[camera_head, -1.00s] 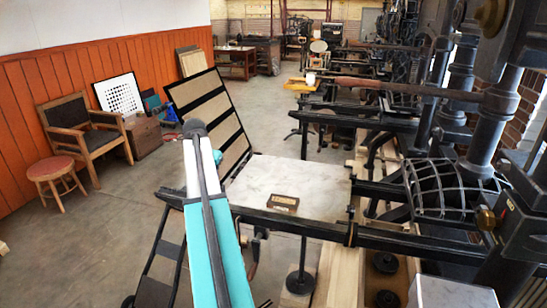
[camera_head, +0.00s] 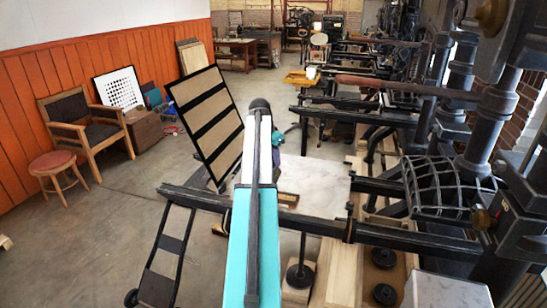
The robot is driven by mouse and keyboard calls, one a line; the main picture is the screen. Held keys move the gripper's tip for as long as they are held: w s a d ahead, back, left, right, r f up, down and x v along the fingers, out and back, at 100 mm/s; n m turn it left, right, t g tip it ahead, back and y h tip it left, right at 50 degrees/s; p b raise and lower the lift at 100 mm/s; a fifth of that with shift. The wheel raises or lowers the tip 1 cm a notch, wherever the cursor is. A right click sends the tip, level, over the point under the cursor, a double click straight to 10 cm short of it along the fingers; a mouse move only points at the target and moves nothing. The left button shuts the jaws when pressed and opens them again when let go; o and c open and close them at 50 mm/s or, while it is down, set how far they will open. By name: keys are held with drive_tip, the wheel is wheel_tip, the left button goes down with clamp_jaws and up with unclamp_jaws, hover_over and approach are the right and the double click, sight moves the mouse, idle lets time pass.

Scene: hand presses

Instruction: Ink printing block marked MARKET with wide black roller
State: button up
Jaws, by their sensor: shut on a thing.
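A pale marble slab (camera_head: 318,185) lies on the rails of the press bed in the middle of the view. The rest of the block is hidden behind my arm, and no marking can be read. My teal and white arm reaches up across the slab's left part. My gripper is hidden behind the arm, so what it holds does not show. I cannot make out the wide black roller.
A framed panel with dark bars (camera_head: 207,122) leans up left of my arm. Black rails (camera_head: 400,238) run to the heavy press on the right, with its long wooden-grip bar (camera_head: 400,86) above. A wooden chair (camera_head: 85,125) and red stool (camera_head: 55,163) stand left on open floor.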

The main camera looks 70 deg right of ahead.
drive_tip(key=shift+f, duration=0.1)
drive_tip(key=shift+f+b, duration=1.1)
drive_tip(key=shift+f, duration=1.75)
drive_tip(key=shift+s+f, duration=0.1)
drive_tip(key=shift+s, duration=1.7)
